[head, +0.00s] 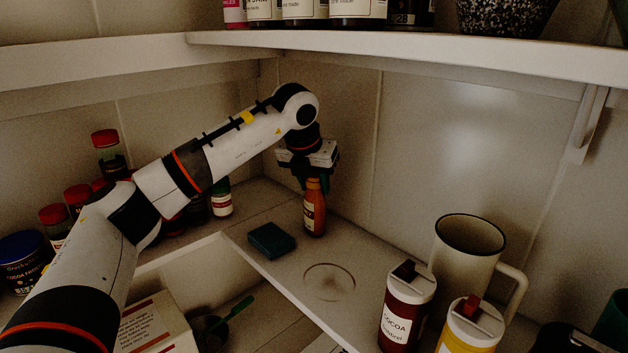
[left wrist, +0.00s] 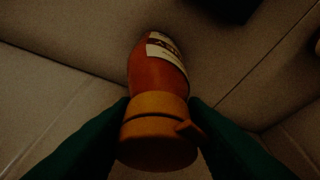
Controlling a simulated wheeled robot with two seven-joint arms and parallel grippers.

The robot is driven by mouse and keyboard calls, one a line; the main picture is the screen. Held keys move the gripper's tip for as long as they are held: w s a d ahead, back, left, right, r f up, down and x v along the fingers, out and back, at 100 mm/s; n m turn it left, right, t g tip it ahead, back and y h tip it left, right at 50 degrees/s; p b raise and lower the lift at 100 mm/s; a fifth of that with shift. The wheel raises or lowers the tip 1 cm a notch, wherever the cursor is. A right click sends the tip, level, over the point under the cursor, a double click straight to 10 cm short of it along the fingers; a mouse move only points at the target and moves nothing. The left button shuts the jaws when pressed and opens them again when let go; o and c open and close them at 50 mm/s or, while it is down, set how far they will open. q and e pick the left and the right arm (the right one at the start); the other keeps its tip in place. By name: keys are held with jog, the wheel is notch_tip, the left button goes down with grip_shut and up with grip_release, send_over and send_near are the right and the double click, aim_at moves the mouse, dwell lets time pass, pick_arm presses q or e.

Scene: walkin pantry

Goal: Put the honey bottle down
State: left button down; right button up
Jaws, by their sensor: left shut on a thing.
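The honey bottle (head: 314,210) is orange-brown with a pale label. It stands upright at or just above the shelf in the back corner; I cannot tell whether its base touches. My left gripper (head: 313,182) points down over it and is shut on its top. In the left wrist view the honey bottle (left wrist: 158,75) shows its orange cap between the green fingers of my left gripper (left wrist: 158,135). My right gripper is in neither view.
A dark green block (head: 271,240) lies left of the bottle, and a faint ring mark (head: 329,282) is on bare shelf in front. A cocoa jar (head: 402,312), a yellow jar (head: 468,330) and a large mug (head: 466,255) stand at right. An upper shelf (head: 400,45) runs overhead.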

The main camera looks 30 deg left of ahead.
pick_arm(q)
jog(key=c, duration=0.9)
grip_release()
jog(key=shift+o, duration=0.2)
jog(key=shift+r+p, duration=0.2)
jog(key=shift+p, duration=0.1)
jog(key=shift+s+r+b, duration=0.1)
jog(key=shift+r+b, duration=0.1)
jog(key=shift+b, duration=0.15)
jog(key=s+r+b, duration=0.4)
jog(key=s+b, duration=0.2)
jog(key=s, duration=0.7)
jog(key=shift+s+d, duration=0.2)
jog(key=shift+s, duration=0.2)
